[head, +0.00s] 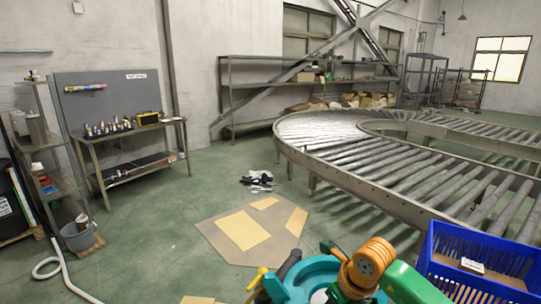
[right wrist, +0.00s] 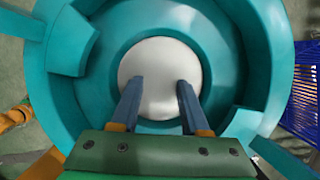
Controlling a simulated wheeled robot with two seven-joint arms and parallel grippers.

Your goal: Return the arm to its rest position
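My right gripper (right wrist: 160,84) shows in the right wrist view with its two blue-grey fingers apart. Nothing is visibly held between them. Behind the fingers is a teal round shape with a smooth white centre; I cannot tell how far away it is. In the head view, my green and orange right arm reaches in at the bottom right, but its fingertips cannot be made out. My left gripper cannot be made out in either view.
A blue crate (head: 432,262) stands at the bottom right, beside my right arm. A roller conveyor (head: 300,160) curves behind it. Flat cardboard (head: 215,232) lies on the green floor. A workbench (head: 110,140) and a shelf (head: 45,150) stand left.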

